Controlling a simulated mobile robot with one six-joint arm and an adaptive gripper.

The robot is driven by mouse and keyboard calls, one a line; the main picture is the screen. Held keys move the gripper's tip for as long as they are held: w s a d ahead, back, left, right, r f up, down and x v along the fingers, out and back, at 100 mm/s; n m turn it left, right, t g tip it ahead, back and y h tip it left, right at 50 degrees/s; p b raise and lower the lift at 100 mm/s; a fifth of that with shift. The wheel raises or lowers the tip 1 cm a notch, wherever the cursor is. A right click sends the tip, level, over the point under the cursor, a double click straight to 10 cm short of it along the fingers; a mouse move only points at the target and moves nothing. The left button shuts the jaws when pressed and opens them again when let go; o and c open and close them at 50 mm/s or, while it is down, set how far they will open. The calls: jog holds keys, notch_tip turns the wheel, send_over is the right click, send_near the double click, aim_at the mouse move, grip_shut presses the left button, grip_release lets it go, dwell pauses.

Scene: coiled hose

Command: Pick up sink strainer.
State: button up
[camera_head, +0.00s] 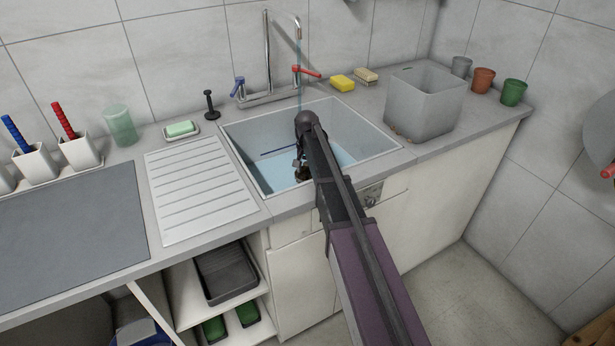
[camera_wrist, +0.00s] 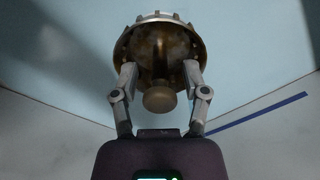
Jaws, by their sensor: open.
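The sink strainer (camera_wrist: 158,50) is a round brassy metal basket with a toothed rim and a knob (camera_wrist: 159,99) that points toward my gripper in the wrist view. My gripper (camera_wrist: 160,75) is open, with one finger on each side of the strainer and its knob. I cannot tell whether the fingers touch it. In the head view my gripper (camera_head: 302,170) reaches down into the sink (camera_head: 236,146). The strainer is mostly hidden there behind my arm and gripper.
Bluish water (camera_head: 345,155) lies in the sink, and a thin stream falls from the tap (camera_head: 267,60). A blue stick (camera_wrist: 262,113) lies to the right in the wrist view. A grey translucent bin (camera_head: 420,105) stands right of the sink. The ribbed drainboard (camera_head: 200,190) is clear.

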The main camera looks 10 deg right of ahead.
jog(key=shift+c, duration=0.2)
grip_shut()
jog(key=shift+r, duration=0.15)
notch_tip(320, 180, up, 10)
jog(key=p, duration=1)
jog(key=shift+r, duration=0.1)
dwell(0.9)
notch_tip(320, 180, up, 11)
jog(key=p, duration=1.1)
jog(key=shift+r+p, duration=0.2)
jog(key=shift+p, duration=0.2)
dwell(0.6)
jog(key=shift+s, duration=0.1)
dwell(0.6)
